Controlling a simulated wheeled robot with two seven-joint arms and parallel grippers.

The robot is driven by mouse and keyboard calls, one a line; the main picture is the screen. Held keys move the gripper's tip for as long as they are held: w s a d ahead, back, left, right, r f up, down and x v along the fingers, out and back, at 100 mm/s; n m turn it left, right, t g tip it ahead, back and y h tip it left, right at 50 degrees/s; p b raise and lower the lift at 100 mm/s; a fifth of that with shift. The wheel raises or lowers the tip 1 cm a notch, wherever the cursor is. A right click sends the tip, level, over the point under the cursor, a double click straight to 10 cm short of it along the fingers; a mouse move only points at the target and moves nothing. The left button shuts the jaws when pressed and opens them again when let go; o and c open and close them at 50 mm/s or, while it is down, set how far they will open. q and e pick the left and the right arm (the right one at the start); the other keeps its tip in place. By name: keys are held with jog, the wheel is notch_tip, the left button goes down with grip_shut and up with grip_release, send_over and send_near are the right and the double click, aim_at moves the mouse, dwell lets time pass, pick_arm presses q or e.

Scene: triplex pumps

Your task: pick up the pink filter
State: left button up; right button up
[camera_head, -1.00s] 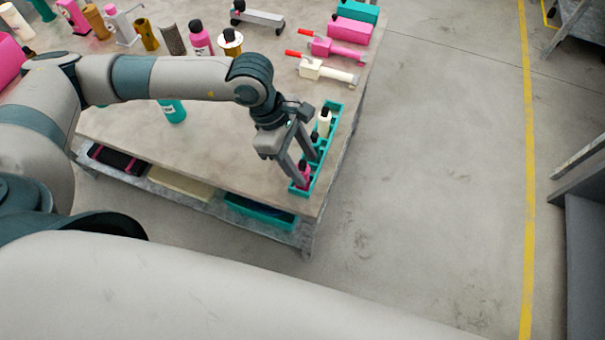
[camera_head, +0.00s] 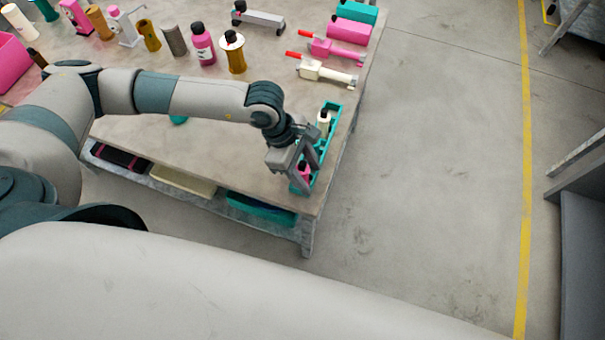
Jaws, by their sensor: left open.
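A teal tray (camera_head: 335,112) stands at the right front corner of the table. A small pink item (camera_head: 304,173) sits in its near end; I cannot tell for sure that it is the pink filter. My left gripper (camera_head: 309,177) is open and points down over the near end of the tray. Its fingers are around or just above the pink item and partly hide it; contact cannot be told. A cream bottle (camera_head: 323,122) stands in the far part of the tray, behind the gripper. My right gripper is not in view.
A pink bottle (camera_head: 203,47) and a gold-brown bottle (camera_head: 233,55) stand farther back on the table (camera_head: 215,150). Cream (camera_head: 325,71) and pink (camera_head: 335,49) tools with red tips lie beyond the tray.

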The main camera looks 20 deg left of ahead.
pick_arm(q)
jog(key=c, duration=1.1)
jog(key=shift+r, duration=0.1)
jog(key=shift+w+r+b, duration=0.1)
jog(key=shift+r+b, duration=0.35)
jog(key=shift+s+d+r+p, duration=0.55)
jog(key=shift+s+r, duration=1.1)
jog(key=shift+s, duration=0.25)
jog(key=shift+s+d+r+p, duration=0.5)
jog(key=shift+s+r, duration=1.15)
jog(key=shift+s, duration=0.25)
jog(key=shift+s+d+r+p, duration=0.55)
jog(key=shift+s+r, duration=1.1)
jog(key=shift+s, duration=0.25)
